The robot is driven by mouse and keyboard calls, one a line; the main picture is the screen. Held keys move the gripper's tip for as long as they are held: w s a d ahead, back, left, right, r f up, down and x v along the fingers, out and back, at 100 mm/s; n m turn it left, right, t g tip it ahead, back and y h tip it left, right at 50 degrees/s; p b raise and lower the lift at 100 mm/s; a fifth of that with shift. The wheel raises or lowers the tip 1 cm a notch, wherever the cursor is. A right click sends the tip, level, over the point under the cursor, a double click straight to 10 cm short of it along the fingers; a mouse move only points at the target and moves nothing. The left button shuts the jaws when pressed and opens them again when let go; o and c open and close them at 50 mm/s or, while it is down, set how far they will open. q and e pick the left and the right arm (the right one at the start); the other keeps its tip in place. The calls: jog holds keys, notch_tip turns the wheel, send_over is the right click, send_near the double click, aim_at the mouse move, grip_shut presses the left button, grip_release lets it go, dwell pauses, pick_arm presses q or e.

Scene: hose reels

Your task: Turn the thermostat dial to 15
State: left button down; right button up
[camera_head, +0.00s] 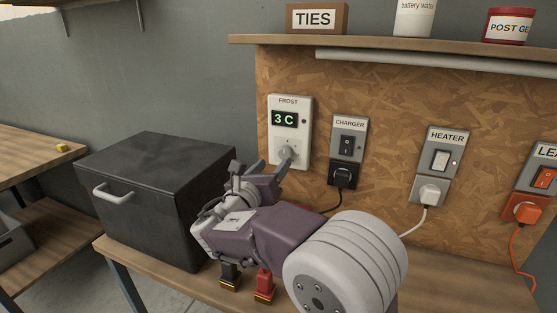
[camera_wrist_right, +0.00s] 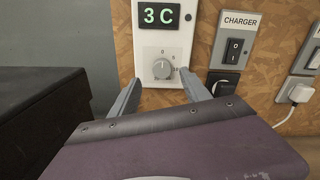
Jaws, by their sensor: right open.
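The thermostat (camera_head: 304,140) is a white wall unit labelled FROST in the head view, with a display (camera_head: 285,119) reading 3 C in green. Its round grey dial (camera_wrist_right: 162,69) shows clearly in the right wrist view, below the display. In the head view the dial is partly hidden by my right gripper (camera_head: 279,167). My right gripper is open. In the right wrist view its two fingers (camera_wrist_right: 164,92) point up at the unit, one on each side of the dial's lower area, with nothing between them. I cannot tell whether they touch the unit. My left gripper is not in view.
A black box (camera_head: 150,190) with a handle stands left of my right arm. Switches labelled CHARGER (camera_head: 348,140) and HEATER (camera_head: 440,158) with plugged leads are to the right. A shelf (camera_head: 400,46) is above. Black and red terminals (camera_head: 264,285) lie below my arm.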

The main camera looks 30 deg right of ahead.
aim_at(284, 155)
jog(key=x, duration=0.7)
jog(key=shift+s+d, duration=0.1)
jog(key=shift+s, duration=0.05)
jog(key=shift+c, duration=0.3)
grip_shut()
jog(key=shift+f+m+b, duration=0.25)
jog(key=shift+m+b, duration=0.55)
jog(key=shift+b, duration=0.25)
jog(key=shift+s+d+f+m+b, duration=0.1)
jog(key=shift+f+m+b, duration=0.05)
jog(key=shift+m+b, duration=6.1)
jog(key=shift+s+f+m+b, duration=0.1)
jog(key=shift+m+b, duration=4.6)
jog(key=shift+m, duration=3.35)
